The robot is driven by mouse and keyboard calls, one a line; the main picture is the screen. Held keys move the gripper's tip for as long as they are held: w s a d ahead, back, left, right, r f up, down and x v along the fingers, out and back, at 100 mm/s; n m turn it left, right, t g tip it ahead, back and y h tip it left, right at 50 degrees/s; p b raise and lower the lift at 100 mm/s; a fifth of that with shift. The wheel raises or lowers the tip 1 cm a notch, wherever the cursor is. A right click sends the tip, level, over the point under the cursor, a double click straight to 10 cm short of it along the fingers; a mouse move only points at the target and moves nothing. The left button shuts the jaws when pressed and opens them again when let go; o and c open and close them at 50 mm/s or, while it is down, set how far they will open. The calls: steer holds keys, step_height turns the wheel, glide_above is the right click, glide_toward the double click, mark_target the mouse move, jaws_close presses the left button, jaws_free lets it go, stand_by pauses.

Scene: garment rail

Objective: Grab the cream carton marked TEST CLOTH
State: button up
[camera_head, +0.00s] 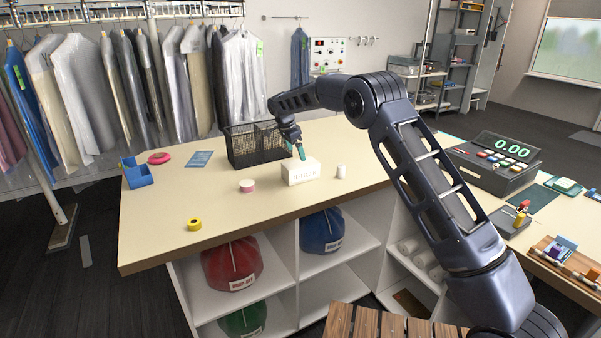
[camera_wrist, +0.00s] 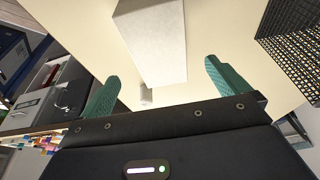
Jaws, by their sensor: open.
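A cream carton (camera_head: 300,171) with faint dark print on its front stands on the counter (camera_head: 222,211); the print is too small to read for certain. In the wrist view the carton (camera_wrist: 152,40) lies ahead of the fingers, roughly between their lines. My gripper (camera_head: 298,149) is just above and behind the carton in the head view, its teal fingers pointing down. In the wrist view my gripper (camera_wrist: 158,82) has its two fingers wide apart with nothing between them. I cannot tell whether a finger touches the carton.
A black mesh basket (camera_head: 257,146) stands close behind the carton to the left. A small white cylinder (camera_head: 341,172) is to its right and a pink roll (camera_head: 247,186) to its left. Yellow tape (camera_head: 194,224) lies near the front edge. The counter's left front is mostly clear.

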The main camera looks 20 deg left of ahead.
mark_target(302, 170)
steer(key=shift+a+f, duration=0.2)
steer(key=shift+f, duration=0.3)
steer(key=x, duration=1)
steer(key=shift+d, duration=0.25)
steer(key=c, duration=1.1)
steer(key=shift+c, duration=0.2)
